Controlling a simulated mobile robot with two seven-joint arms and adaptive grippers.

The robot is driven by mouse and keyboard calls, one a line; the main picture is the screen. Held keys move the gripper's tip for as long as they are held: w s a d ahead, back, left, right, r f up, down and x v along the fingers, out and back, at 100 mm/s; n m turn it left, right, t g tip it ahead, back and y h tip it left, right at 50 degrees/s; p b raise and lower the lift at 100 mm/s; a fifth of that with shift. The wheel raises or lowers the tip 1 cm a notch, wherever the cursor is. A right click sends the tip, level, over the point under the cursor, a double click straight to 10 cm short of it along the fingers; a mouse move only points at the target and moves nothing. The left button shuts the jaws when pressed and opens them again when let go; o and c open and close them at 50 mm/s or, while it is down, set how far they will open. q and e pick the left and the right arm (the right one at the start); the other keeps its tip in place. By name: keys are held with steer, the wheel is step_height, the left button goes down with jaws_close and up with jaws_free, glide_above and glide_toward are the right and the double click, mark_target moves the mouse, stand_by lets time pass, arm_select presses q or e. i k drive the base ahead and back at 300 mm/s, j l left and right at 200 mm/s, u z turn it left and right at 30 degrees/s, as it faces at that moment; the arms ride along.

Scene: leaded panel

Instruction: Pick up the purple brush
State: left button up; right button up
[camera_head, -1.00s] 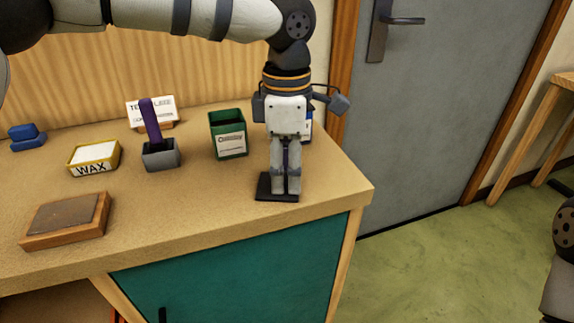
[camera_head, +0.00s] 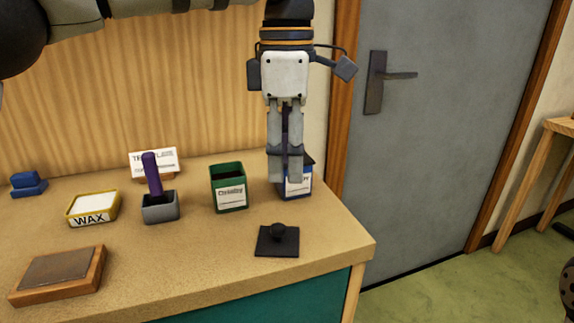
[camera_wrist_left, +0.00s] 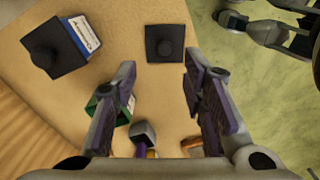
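The purple brush (camera_head: 152,172) stands nearly upright, leaning slightly, in a small grey holder (camera_head: 160,208) on the workbench; only its handle shows. My left gripper (camera_head: 284,180) points down above the bench, to the right of the brush and in front of the blue-labelled box. In the left wrist view its fingers (camera_wrist_left: 158,80) are apart with nothing between them. Part of my right arm is at the right edge; its gripper is unclear.
A green tin (camera_head: 229,190) stands between brush and gripper. A blue-labelled box (camera_head: 298,183) is behind the gripper. A black knobbed lid (camera_head: 277,241) lies near the front edge. A wax tin (camera_head: 92,207), wooden block (camera_head: 58,275) and blue object (camera_head: 28,184) are left.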

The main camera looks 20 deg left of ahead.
mark_target(157, 196)
steer(key=k, duration=1)
